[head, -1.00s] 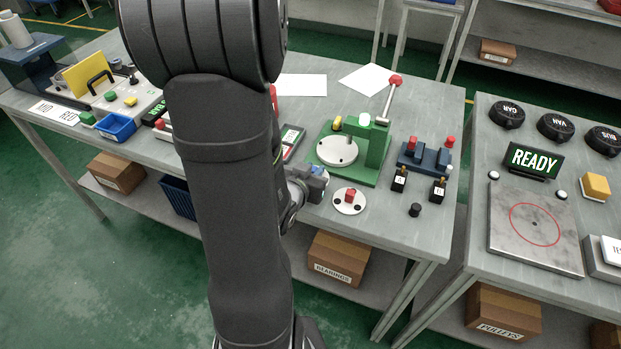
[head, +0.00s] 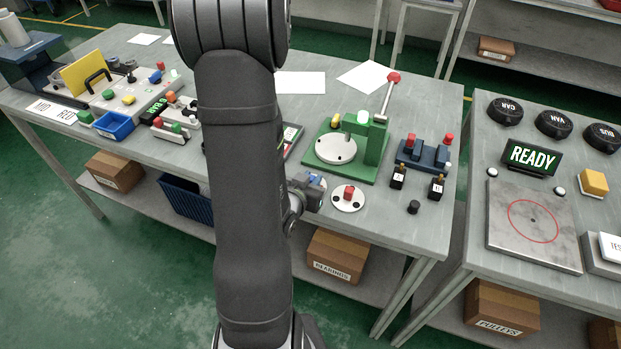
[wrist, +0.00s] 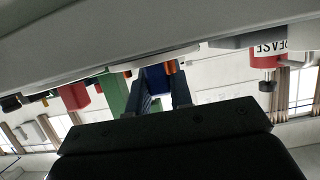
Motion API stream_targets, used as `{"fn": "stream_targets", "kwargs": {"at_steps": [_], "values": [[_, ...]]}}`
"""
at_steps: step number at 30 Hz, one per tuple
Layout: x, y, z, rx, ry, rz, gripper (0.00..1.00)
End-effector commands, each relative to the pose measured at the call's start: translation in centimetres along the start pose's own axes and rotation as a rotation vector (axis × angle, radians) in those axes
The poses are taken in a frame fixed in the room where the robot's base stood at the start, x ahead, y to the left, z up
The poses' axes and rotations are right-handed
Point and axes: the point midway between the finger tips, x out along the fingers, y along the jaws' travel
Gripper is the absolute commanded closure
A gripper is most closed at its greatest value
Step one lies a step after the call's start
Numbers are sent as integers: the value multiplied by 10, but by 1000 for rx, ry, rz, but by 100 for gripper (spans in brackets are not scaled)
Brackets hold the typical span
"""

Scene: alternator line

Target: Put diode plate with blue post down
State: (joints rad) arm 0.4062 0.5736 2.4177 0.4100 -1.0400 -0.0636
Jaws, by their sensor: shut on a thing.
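The diode plate with the blue post (head: 315,179) is at my gripper (head: 314,191), left of the red-post plate in the head view. My gripper is shut on its blue post; the wrist view shows the blue post (wrist: 156,79) between the fingers (wrist: 160,95). The plate is mostly hidden by my gripper in the head view. It is low over the bench top, and I cannot tell whether it touches. A round white plate with a red post (head: 348,195) lies on the bench just to the right.
The green press (head: 374,150) with its round white seat (head: 336,149) and red-knobbed lever stands just behind. Two small black blocks (head: 397,178) and a dark cylinder (head: 414,207) are to the right. Bare bench lies in front of the red-post plate.

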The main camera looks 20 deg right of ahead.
Motion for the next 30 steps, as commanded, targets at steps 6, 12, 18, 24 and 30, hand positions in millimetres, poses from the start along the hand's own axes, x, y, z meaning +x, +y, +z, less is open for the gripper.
{"fn": "stream_targets", "kwargs": {"at_steps": [6,12,18,24,30], "values": [[0,0,1,0,0,0,59],[0,0,1,0,0,0,59],[-8,-1,-2,-1,-1,-2,59],[-41,-1,-3,-1,1,-4,59],[-66,-1,-3,0,1,-2,59]]}}
